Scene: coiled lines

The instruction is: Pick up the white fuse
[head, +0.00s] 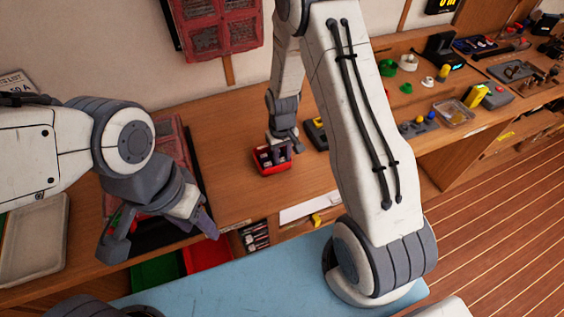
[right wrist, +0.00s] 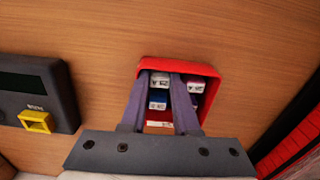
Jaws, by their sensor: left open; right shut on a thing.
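A small open red box (head: 270,168) stands on the wooden bench; it also shows in the right wrist view (right wrist: 207,70). Several fuses with pale labelled ends stand in it. My right gripper (right wrist: 160,76) reaches down into the box. Its two purple fingers are shut on a white fuse (right wrist: 160,82), which sits between the fingertips inside the box. A blue-and-white fuse (right wrist: 158,100) shows just below it, and another labelled fuse (right wrist: 195,87) is right of the fingers. Fingers hide part of the box. My left gripper (head: 163,238) is open and empty over the bench's front edge at left.
A dark device with a yellow part (right wrist: 38,121) lies left of the box in the right wrist view. A dark red-panelled case (right wrist: 295,135) is at right. Green and white spools (head: 388,68) and a clear tray (head: 453,112) stand farther right. Bare bench surrounds the box.

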